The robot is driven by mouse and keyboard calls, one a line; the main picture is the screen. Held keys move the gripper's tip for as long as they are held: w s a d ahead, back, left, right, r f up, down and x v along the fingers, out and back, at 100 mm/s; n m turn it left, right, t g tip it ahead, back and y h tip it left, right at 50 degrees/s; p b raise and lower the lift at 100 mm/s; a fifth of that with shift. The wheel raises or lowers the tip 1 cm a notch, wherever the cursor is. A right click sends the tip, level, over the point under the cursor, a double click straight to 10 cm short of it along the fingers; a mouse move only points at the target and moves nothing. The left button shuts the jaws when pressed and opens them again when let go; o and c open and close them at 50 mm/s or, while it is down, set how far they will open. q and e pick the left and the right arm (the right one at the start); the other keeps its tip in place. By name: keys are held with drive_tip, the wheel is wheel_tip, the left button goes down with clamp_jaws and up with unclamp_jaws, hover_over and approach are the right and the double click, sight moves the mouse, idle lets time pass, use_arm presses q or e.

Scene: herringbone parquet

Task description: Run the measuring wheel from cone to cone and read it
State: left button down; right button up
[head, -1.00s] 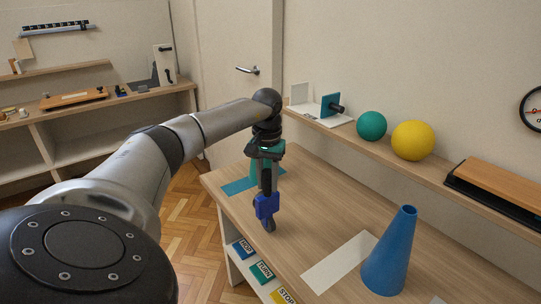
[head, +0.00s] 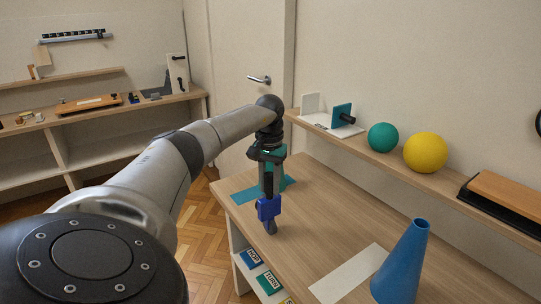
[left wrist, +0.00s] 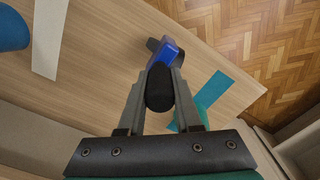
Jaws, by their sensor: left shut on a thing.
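My left gripper (head: 268,182) is shut on the dark grip of the measuring wheel, whose blue body (head: 268,207) points down at the tabletop (head: 330,205). In the left wrist view the black grip (left wrist: 160,90) sits between the fingers, with the blue body (left wrist: 168,52) beyond. Whether the wheel touches the table is unclear. A teal cone (left wrist: 206,98) stands close by, mostly hidden behind my gripper in the head view, by a teal strip (head: 247,194). A blue cone (head: 404,262) stands upright at the near right, beside a white strip (head: 348,275). My right gripper is out of view.
A wall shelf holds a green ball (head: 383,137), a yellow ball (head: 426,152) and a wood-topped black case (head: 507,198). Labelled cards, HOP (head: 252,257) and TURN (head: 269,282), lie on a lower shelf. The tabletop between wheel and blue cone is clear.

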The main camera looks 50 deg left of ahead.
use_arm(q)
drive_tip(key=shift+a, duration=0.7)
drive_tip(key=a+b, duration=0.2)
drive_tip(key=b, duration=0.1)
drive_tip(key=shift+a+f, duration=0.1)
drive_tip(key=shift+a, duration=0.05)
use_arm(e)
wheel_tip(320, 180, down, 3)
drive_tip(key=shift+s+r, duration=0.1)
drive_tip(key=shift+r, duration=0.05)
use_arm(q)
drive_tip(key=shift+w, duration=0.1)
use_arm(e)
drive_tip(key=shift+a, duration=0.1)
